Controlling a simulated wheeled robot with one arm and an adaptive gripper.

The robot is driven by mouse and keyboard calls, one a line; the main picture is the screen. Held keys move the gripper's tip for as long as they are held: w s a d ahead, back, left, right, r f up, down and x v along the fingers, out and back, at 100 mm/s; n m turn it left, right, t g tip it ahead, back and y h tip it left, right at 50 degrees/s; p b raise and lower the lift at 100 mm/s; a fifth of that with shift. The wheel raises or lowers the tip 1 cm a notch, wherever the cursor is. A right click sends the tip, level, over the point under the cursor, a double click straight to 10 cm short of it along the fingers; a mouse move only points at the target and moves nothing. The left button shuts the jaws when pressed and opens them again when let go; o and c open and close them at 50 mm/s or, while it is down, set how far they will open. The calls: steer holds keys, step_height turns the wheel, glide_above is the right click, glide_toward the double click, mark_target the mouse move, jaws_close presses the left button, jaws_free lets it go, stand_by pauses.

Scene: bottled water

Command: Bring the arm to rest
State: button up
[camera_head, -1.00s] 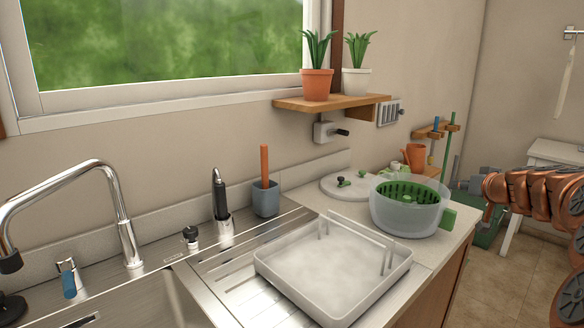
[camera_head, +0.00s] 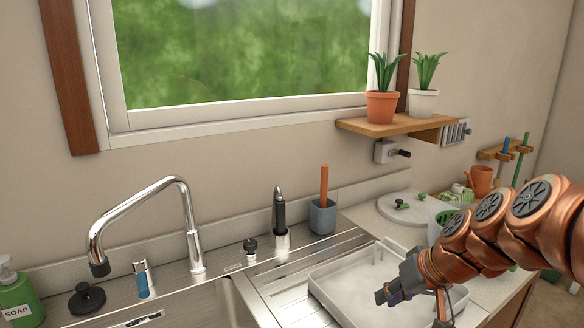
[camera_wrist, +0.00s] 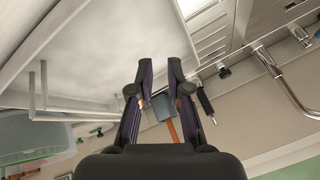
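My copper-coloured arm comes in from the right in the head view. Its dark gripper (camera_head: 384,295) is over the white tray (camera_head: 330,290) on the drainboard, and the arm hides part of the tray. In the wrist view the two dark fingers of my gripper (camera_wrist: 159,66) stand apart, with nothing held between them. The blue-grey cup (camera_wrist: 163,108) with its orange-handled brush shows behind the gap. The white tray (camera_wrist: 75,55) fills the upper left there.
The clear bowl with green insert (camera_head: 440,212) is mostly hidden behind my arm. Its round lid (camera_head: 402,206) lies on the counter. The faucet (camera_head: 190,215), soap bottle (camera_head: 18,295) and brush cup (camera_head: 322,218) stand around the sink. Potted plants (camera_head: 382,105) sit on a wall shelf.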

steer(key=s+f+g+h+p, duration=0.1)
steer(key=s+g+h+p, duration=0.1)
steer(key=s, duration=1.1)
steer(key=s+f+g+h+p, duration=0.2)
steer(key=s+g, duration=0.2)
steer(key=s, duration=0.9)
steer(key=shift+a+m+g, duration=0.3)
steer(key=shift+a, duration=0.05)
steer(key=shift+f, duration=0.1)
